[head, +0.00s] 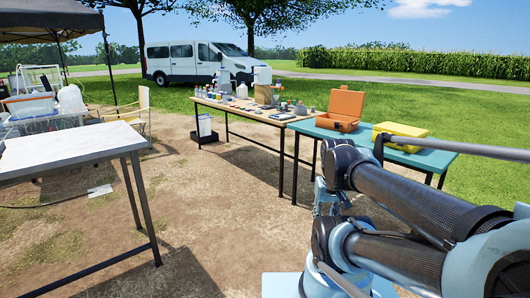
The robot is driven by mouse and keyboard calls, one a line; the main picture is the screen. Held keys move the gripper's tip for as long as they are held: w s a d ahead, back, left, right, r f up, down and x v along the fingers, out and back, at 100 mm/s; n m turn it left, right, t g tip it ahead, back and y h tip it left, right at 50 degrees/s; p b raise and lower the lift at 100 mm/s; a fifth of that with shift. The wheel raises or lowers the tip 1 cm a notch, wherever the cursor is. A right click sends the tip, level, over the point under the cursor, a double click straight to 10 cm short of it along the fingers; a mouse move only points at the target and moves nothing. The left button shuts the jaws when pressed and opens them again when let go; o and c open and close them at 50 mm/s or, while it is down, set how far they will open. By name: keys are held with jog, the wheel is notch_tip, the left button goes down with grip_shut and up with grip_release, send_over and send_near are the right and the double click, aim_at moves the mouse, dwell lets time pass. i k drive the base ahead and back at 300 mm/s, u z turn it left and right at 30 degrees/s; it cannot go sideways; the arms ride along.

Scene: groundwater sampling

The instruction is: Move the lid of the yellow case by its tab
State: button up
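The yellow case (402,131) sits on the teal table at the right. Its lid looks down, but the case is small here and partly cut off by my arm in front, so I cannot be sure. I cannot make out the tab on the lid. My arm's dark links fill the lower right, in front of the teal table. My gripper is not in view.
An orange case (342,109) stands open on the teal table (311,126), left of the yellow case. A wooden table (235,106) with bottles and small items adjoins it. A white-topped table (70,148) stands at left. Bare ground lies between.

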aim_at(396, 129)
jog(key=z, duration=0.9)
jog(key=k, duration=0.5)
jog(key=u, duration=0.65)
jog(key=i, duration=1.35)
jog(key=u, duration=0.25)
